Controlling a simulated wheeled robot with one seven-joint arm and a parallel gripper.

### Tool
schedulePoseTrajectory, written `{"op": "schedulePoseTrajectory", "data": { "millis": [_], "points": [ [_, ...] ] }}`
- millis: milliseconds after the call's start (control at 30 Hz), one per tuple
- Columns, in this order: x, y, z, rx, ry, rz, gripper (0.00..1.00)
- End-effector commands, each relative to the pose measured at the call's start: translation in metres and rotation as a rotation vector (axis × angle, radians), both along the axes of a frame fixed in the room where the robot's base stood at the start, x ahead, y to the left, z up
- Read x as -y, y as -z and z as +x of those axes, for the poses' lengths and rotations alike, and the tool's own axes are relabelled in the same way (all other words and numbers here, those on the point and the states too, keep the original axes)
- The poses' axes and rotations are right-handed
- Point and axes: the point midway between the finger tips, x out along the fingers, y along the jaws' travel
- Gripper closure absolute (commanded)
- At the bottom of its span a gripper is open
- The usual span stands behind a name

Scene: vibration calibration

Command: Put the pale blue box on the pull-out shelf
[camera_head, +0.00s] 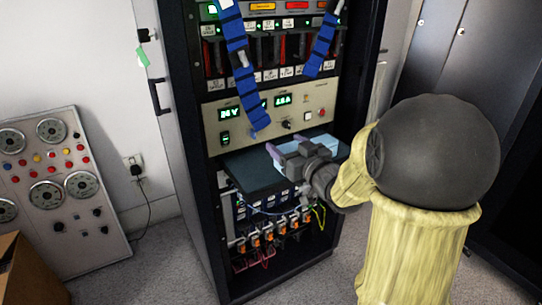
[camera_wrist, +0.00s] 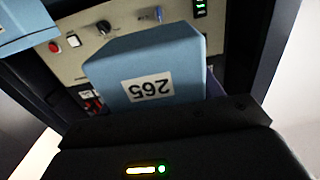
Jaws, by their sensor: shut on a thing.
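The pale blue box (camera_head: 274,151) is at my gripper (camera_head: 288,150), over the pull-out shelf (camera_head: 250,173) in the rack. In the wrist view the box (camera_wrist: 150,65) fills the middle, its "265" label upside down. A purple finger shows beside the box there; the other finger is hidden. My gripper is shut on the box. The dark shelf sticks out below the beige panel. Whether the box touches the shelf cannot be told, as my gripper and wrist cover part of both.
Another pale blue thing (camera_wrist: 22,22) shows at the wrist view's upper left. The beige panel (camera_head: 210,117) stands close behind the box. Blue straps (camera_head: 240,70) hang in front of the rack. Cables and orange connectors (camera_head: 268,234) lie below the shelf. A gauge panel (camera_head: 60,185) leans at left.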

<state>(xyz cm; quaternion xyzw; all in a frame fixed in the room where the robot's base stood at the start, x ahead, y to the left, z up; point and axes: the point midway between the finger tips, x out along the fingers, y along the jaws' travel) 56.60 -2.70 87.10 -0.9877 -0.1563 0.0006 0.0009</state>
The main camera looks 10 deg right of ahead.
Motion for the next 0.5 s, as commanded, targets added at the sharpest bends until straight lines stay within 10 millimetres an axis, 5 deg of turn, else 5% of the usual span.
{"op": "schedulePoseTrajectory", "data": {
  "millis": [400, 500],
  "points": [
    [-0.025, 0.001, 0.076, 0.002, -0.002, 0.0, 0.62],
    [-0.025, 0.017, 0.076, -0.002, 0.0, 0.002, 0.62]
  ]
}}
